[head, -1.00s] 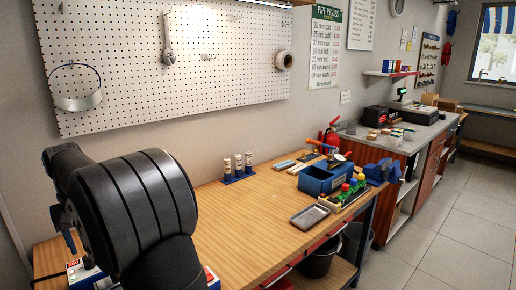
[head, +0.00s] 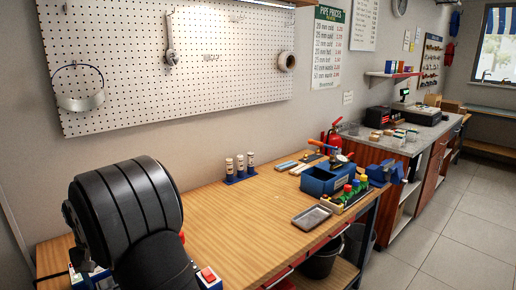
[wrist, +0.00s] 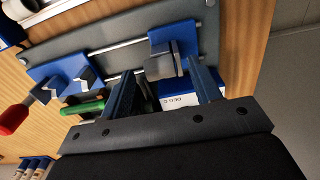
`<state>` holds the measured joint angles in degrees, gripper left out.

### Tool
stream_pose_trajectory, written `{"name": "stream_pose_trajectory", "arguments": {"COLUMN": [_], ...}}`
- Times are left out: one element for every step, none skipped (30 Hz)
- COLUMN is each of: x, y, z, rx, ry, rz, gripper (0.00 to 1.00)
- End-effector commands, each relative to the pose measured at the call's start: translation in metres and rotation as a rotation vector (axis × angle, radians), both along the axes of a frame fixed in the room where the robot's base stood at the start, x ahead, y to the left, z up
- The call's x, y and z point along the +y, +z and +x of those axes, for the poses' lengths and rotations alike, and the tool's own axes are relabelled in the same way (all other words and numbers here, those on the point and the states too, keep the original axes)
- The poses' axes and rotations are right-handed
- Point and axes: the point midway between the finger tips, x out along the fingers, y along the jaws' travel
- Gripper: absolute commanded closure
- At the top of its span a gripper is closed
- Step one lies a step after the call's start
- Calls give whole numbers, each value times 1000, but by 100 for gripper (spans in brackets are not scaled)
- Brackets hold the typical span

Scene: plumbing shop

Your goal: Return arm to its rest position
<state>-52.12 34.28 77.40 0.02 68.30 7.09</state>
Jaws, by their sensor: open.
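My gripper (wrist: 160,65) shows in the wrist view with its two fingers apart and nothing held between them. Beyond the fingers is a grey plate (wrist: 113,42) carrying rods and blue clamp blocks (wrist: 62,75). A white label reading "DEG C" (wrist: 180,103) is partly hidden behind the right finger. A green handle (wrist: 83,108) lies left of the left finger. In the head view my dark arm link fills the lower left, and the gripper is hidden there.
The wooden bench (head: 230,215) has clear room in its middle. A white-capped tube rack (head: 240,170), a blue toolbox (head: 325,180), a grey tray (head: 311,218) and a blue vise (head: 384,172) stand on it. A pegboard (head: 215,80) hangs behind. A red-handled tool (wrist: 17,117) is at left in the wrist view.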

Motion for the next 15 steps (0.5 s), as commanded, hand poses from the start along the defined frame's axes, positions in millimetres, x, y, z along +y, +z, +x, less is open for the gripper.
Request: {"name": "stream_pose_trajectory", "arguments": {"x": [0, 0, 0, 0, 0, 0, 0, 0, 0, 0, 0, 0, 0, 0, 1], "y": [0, 0, 0, 0, 0, 0, 1, 2, 3, 5, 8, 13, 17, 22, 29], "z": [0, 0, 0, 0, 0, 0, 0, 0, 0, 0, 0, 0, 0, 0, 0], "rx": [0, 0, 0, 0, 0, 0, 0, 0, 0, 0, 0, -1, -2, -2, -2], "ry": [0, 0, 0, 0, 0, 0, 0, 0, 0, 0, 0, 0, 0, 0, 0], "rz": [0, 0, 0, 0, 0, 0, 0, 0, 0, 0, 0, 1, 2, 2, 4], "gripper": [43, 43, 43, 43, 43, 43, 43, 43, 43, 43, 43, 43, 43, 43, 43]}}
